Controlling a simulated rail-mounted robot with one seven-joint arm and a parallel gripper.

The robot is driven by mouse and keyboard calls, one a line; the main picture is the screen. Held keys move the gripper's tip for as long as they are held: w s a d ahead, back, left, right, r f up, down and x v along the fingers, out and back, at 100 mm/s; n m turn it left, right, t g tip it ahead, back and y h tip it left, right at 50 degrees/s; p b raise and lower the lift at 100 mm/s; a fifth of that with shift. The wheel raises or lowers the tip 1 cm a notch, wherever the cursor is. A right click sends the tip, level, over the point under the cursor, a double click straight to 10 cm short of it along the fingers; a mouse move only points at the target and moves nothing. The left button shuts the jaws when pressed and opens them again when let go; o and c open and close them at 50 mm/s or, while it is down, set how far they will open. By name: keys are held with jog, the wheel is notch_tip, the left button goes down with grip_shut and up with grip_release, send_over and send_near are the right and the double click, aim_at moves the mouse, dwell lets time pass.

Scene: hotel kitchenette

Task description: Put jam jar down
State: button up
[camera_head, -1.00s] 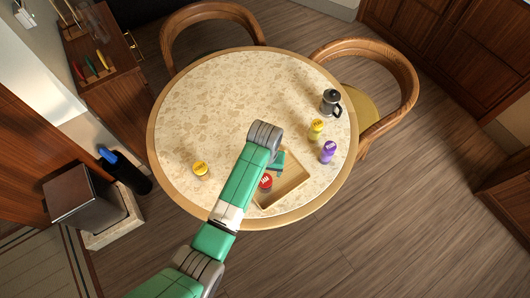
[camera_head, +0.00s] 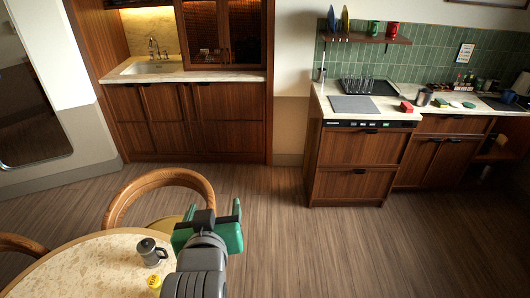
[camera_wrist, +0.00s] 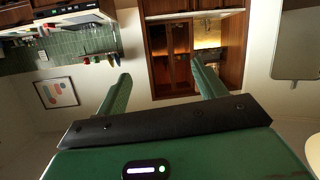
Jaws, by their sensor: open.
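My gripper (camera_head: 214,208) is open and empty, raised near the table's edge in the head view. In the wrist view its two green fingers (camera_wrist: 160,68) stand wide apart with only the distant room between them. The round stone-topped table (camera_head: 75,265) shows in part at the lower left. I cannot tell any jam jar by name now; the tray area of the table is out of view.
A grey lidded mug (camera_head: 151,252) stands on the table near its far edge. A wooden chair (camera_head: 165,180) is behind the table. A kitchen counter (camera_head: 335,110) with a dark rack (camera_head: 372,87) runs along the back right. The floor between is clear.

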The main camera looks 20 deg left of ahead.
jog(key=s+d+r+m+t+h, duration=0.1)
jog(key=s+d+r+t, duration=0.15)
jog(key=d+r, duration=0.45)
jog(key=s+d+r+m+t+h, duration=0.15)
jog(key=d+r+t, duration=0.3)
jog(key=r, duration=0.55)
jog(key=s+d+r+m+t+h, duration=0.2)
jog(key=s+d+r+t, duration=0.2)
jog(key=s+d+r, duration=0.5)
notch_tip(320, 180, up, 3)
jog(key=shift+s+d+f, duration=0.15)
jog(key=shift+d, duration=0.1)
jog(key=shift+m+h, duration=0.25)
notch_tip(320, 180, up, 17)
jog(key=p, duration=1.6)
jog(key=shift+a+p, duration=0.15)
jog(key=shift+p, duration=0.25)
